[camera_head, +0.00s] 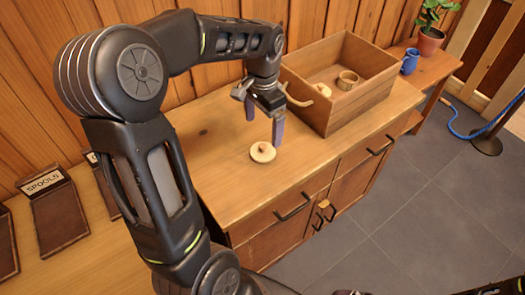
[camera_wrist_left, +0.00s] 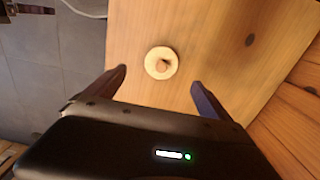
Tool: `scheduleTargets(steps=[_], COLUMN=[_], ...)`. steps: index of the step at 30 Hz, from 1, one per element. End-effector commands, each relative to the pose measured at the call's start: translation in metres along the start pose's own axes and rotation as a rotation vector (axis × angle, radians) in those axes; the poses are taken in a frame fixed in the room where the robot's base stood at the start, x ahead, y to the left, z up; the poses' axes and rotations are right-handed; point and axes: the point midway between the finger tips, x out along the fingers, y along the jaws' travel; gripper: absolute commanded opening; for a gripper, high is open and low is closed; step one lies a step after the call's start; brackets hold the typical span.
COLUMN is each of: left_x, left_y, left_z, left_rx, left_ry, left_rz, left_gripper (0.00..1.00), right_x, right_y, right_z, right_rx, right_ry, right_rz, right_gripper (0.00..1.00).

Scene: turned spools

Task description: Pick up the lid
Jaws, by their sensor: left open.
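The lid (camera_head: 262,152) is a small, pale, round wooden disc with a knob on top. It lies flat on the wooden cabinet top (camera_head: 222,188), left of the wooden crate. My left gripper (camera_head: 264,128) is open and empty, pointing down above and close to the lid, apart from it. In the left wrist view the lid (camera_wrist_left: 161,62) lies ahead of the open fingertips (camera_wrist_left: 160,80), roughly centred between them. My right gripper does not show clearly in either view.
The wooden crate (camera_head: 335,122) stands just right of my left gripper with small wooden pieces inside. A blue mug (camera_head: 410,62) and a potted plant (camera_head: 430,40) stand on a side table. The cabinet top is clear around the lid.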

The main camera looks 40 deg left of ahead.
Motion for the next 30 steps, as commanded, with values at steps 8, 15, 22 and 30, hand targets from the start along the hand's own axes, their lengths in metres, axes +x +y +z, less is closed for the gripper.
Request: scheduleTargets(steps=[8,15,22,30], left_x=[0.015,0.016,0.038,0.041], left_y=[0.000,0.000,0.000,0.000], left_z=[0.000,0.000,0.000,0.000], left_rx=[0.000,0.000,-0.001,-0.001], left_ry=[0.001,0.000,-0.002,0.001], left_rz=[0.000,0.000,0.001,0.000], left_gripper=[0.93,0.93,0.93,0.93], right_x=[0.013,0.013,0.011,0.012], right_y=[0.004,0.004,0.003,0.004], right_z=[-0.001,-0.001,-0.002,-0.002], right_rx=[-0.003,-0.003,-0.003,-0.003], right_ry=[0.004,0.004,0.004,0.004], right_rz=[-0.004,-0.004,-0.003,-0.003], right_gripper=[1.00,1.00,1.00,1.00])
